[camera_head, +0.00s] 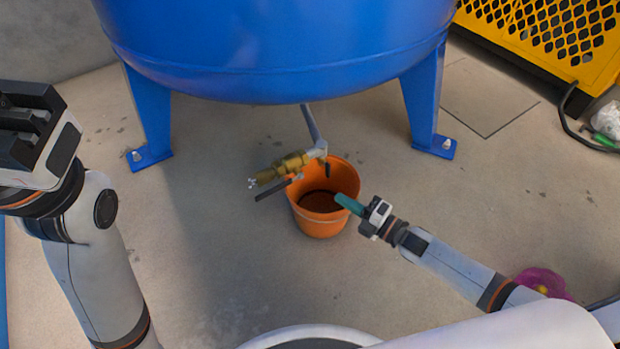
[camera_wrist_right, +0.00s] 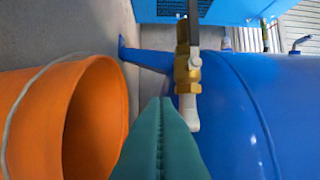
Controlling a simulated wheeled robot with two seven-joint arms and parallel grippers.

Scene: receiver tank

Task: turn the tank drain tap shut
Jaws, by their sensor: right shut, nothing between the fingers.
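The brass drain tap (camera_head: 283,168) hangs on a pipe under the blue tank (camera_head: 280,45). Its dark lever (camera_head: 277,188) shows beside the brass body in the head view. In the right wrist view the brass tap (camera_wrist_right: 187,72) is ahead of the fingers, with a dark lever (camera_wrist_right: 193,22) running up to the top edge. My right gripper (camera_head: 342,199) is shut and empty, its green fingers at the bucket's right rim, apart from the tap. Its fingertips (camera_wrist_right: 160,106) point towards the tap. My left gripper (camera_head: 28,125) is raised at the left edge, far from the tap; its jaw opening is unclear.
An orange bucket (camera_head: 323,222) with dark contents stands below the tap; its wall (camera_wrist_right: 40,110) fills the wrist view's left side. The tank's blue legs (camera_head: 149,115) stand either side. A yellow cage (camera_head: 545,30) is at back right. A pink object (camera_head: 543,281) lies on the floor at right.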

